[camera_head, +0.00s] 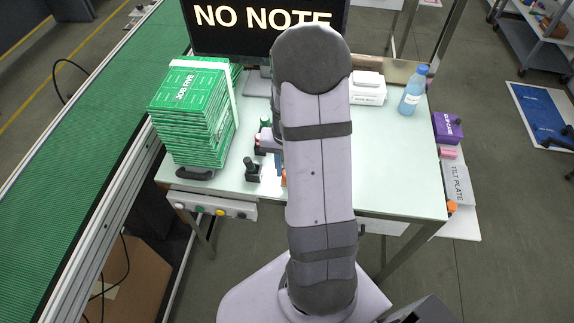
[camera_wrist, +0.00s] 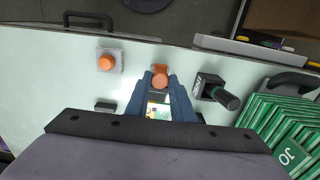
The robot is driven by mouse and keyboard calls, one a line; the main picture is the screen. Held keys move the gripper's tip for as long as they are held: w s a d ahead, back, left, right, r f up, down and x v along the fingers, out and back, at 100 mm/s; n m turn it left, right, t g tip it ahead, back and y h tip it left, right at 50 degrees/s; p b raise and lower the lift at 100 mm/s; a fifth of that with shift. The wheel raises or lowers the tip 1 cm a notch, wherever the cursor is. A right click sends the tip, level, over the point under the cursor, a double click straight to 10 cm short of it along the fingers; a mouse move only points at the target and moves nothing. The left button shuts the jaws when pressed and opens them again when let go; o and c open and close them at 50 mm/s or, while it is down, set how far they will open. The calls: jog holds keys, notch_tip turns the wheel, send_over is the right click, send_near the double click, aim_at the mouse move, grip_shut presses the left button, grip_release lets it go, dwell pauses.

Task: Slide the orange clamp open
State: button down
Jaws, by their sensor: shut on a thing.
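The orange clamp (camera_wrist: 160,79) shows as a small orange piece between the tips of my gripper (camera_wrist: 160,74) in the wrist view. The two blue fingers are shut on it, one on each side. The fingers hide its sides. A small multicoloured patch (camera_wrist: 158,110) shows in the gap behind it, too small to make out. In the head view my own arm covers most of this spot. Only a sliver of orange (camera_head: 283,179) shows at the arm's left edge, and I cannot tell whether it is the clamp.
A black lever on a dark base (camera_wrist: 212,88) stands close right of the fingers in the wrist view. A grey box with an orange button (camera_wrist: 106,62) is to the left. A stack of green boxes (camera_head: 190,120) fills the table's left. The table's right (camera_head: 390,160) is clear.

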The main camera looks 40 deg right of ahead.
jog(key=shift+s+a, duration=0.15)
jog(key=c, duration=1.5)
grip_release()
jog(key=shift+r, duration=0.45)
jog(key=shift+r+b, duration=0.75)
jog(key=shift+r, duration=2.5)
